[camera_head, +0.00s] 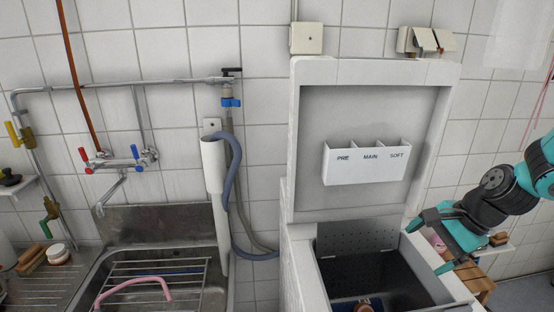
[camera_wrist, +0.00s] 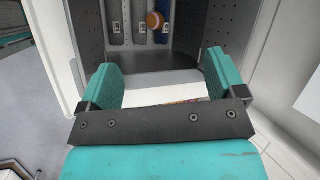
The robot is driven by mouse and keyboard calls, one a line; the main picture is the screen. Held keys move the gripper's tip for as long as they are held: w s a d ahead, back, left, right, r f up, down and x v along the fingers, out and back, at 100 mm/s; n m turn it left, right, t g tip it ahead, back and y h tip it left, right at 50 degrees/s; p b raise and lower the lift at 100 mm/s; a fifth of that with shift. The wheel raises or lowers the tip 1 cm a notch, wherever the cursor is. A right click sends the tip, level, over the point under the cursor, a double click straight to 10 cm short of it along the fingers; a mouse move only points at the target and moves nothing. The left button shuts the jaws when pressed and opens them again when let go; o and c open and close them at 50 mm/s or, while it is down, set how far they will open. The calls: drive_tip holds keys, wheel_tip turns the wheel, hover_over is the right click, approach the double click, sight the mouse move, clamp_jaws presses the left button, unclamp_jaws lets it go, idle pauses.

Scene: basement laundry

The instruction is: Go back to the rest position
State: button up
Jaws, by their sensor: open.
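My gripper (camera_head: 430,246) is at the right in the head view, over the right edge of the open top-loading washer (camera_head: 297,262). Its two teal fingers are spread apart. In the wrist view the fingers of my gripper (camera_wrist: 160,78) stand wide apart with nothing held between them. Beyond them is the washer's dark perforated drum (camera_wrist: 191,25).
The washer's raised lid (camera_head: 371,112) carries a white dispenser (camera_head: 366,166) marked PRE, MAIN and SOFT. A metal sink (camera_head: 150,220) with a wire rack and a pink hose (camera_head: 135,284) is at left. A wooden stool (camera_head: 477,282) and small shelf stand behind my gripper.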

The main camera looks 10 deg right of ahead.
drive_tip(key=s+a+r+n+g, duration=0.1)
drive_tip(key=s+a+r+n, duration=0.15)
drive_tip(key=a+n, duration=0.2)
drive_tip(key=s+a+r+n, duration=0.1)
drive_tip(key=a+r+n, duration=0.3)
drive_tip(key=a, duration=0.2)
drive_tip(key=s+a+r+n+g, duration=0.1)
drive_tip(key=s+a+r+n, duration=0.2)
drive_tip(key=s+a+n, duration=0.2)
drive_tip(key=s+a+r+n+g, duration=0.1)
drive_tip(key=s+a+r+n, duration=0.2)
drive_tip(key=s+a+n, duration=0.2)
drive_tip(key=s+n, duration=0.3)
drive_tip(key=shift+s+r+h, duration=0.25)
drive_tip(key=shift+h, duration=0.05)
drive_tip(key=shift+a, duration=0.1)
